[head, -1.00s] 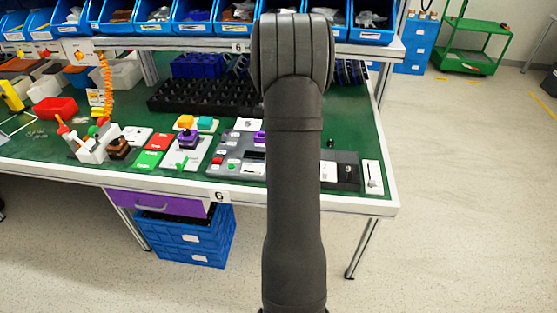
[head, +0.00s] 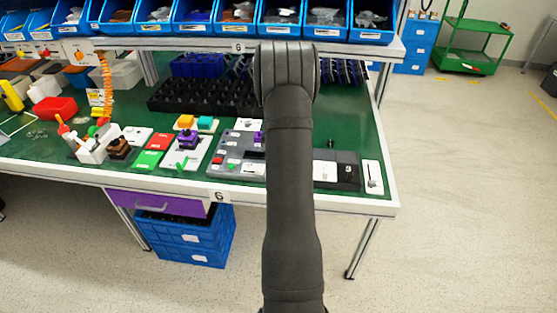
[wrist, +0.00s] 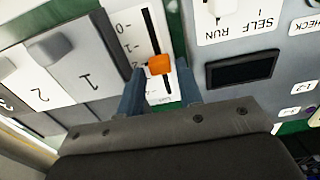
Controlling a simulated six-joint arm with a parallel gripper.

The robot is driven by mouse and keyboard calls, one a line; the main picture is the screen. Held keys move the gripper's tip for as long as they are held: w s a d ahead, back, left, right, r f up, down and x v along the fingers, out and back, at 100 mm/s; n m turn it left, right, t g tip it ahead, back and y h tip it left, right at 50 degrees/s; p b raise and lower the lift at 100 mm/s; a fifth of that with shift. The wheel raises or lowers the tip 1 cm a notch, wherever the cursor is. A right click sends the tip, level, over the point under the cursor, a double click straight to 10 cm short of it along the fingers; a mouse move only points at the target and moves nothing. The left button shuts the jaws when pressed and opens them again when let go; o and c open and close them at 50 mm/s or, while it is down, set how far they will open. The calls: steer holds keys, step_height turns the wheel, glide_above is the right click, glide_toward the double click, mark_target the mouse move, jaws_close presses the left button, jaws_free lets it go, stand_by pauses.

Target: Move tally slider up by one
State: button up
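The tally slider shows in the wrist view as an orange knob (wrist: 160,65) on a white scale plate (wrist: 126,22) with a long black slot and number marks. The knob sits near the gripper end of the slot. My gripper (wrist: 160,78) is open, with one blue-grey finger on each side of the knob. Small gaps show between the fingers and the knob, and I cannot tell whether either finger touches it. In the head view, my arm hides the orange knob and the gripper.
In the wrist view, numbered grey-white switches (wrist: 80,68) lie left. A SELF RUN plate (wrist: 235,18) and a dark display window (wrist: 243,69) lie right. In the head view, a black grid tray (head: 200,97) stands behind the panel, and blue bins (head: 238,22) line the shelf above.

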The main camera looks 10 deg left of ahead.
steer(key=shift+f, duration=0.6)
jaws_close()
steer(key=shift+w, duration=1.3)
jaws_free()
